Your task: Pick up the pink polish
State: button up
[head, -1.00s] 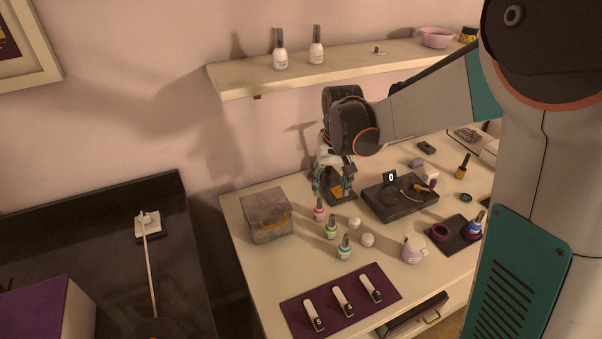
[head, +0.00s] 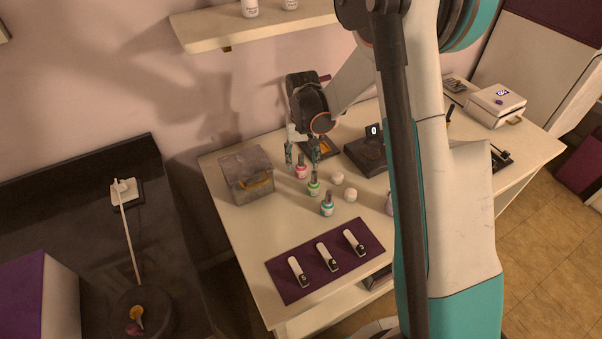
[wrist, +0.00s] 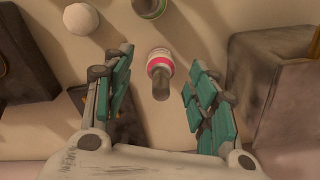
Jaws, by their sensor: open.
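The pink polish (head: 301,170) is a small bottle with a pink band and a grey cap. It stands upright on the white table, at the back of a short row of polishes. In the wrist view the pink polish (wrist: 160,68) lies between my two open teal fingers, with its cap toward me. My gripper (head: 302,154) is open just above and around the bottle in the head view. My gripper also shows in the wrist view (wrist: 155,100), with gaps on both sides of the bottle and no visible contact.
A green polish (head: 313,187) and a teal polish (head: 328,205) stand in front. A grey box (head: 246,175) is to the left. White round jars (head: 350,195) and a dark scale (head: 365,157) are to the right. A purple mat (head: 284,278) lies at the front.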

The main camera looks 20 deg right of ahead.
aim_at(301, 170)
jog(key=f+b, duration=0.1)
jog(key=f, duration=0.2)
jog(key=w+f+b, duration=0.1)
jog(key=f, duration=0.1)
jog(key=shift+f+b, duration=0.3)
jog(key=shift+b, duration=0.05)
jog(key=shift+r, duration=0.1)
jog(key=c, duration=1.2)
